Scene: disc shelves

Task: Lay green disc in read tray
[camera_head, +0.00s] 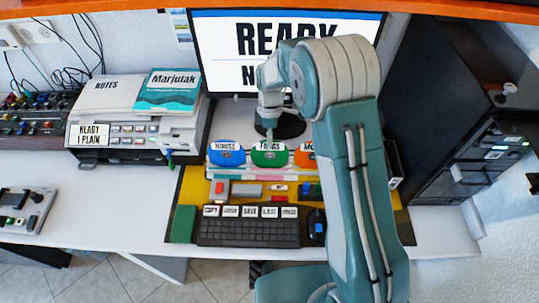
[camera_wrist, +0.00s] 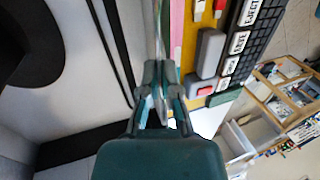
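The green disc (camera_head: 269,153) stands upright with a white label, between a blue disc (camera_head: 227,153) and an orange disc (camera_head: 306,154) in a pale rack (camera_head: 222,174) below the monitor. My gripper (camera_head: 268,129) is at the green disc's top edge. In the wrist view, my gripper's fingers (camera_wrist: 159,75) are close together on both sides of a thin upright disc edge (camera_wrist: 160,35), seen edge-on. No tray can be told for certain as the read tray; the black unit (camera_head: 490,150) at right has small labels too small to read.
A keyboard (camera_head: 248,232) and mouse (camera_head: 317,227) lie in front of the rack. A printer (camera_head: 135,130) with a book (camera_head: 168,92) stands at left. The monitor (camera_head: 240,75) is behind my arm.

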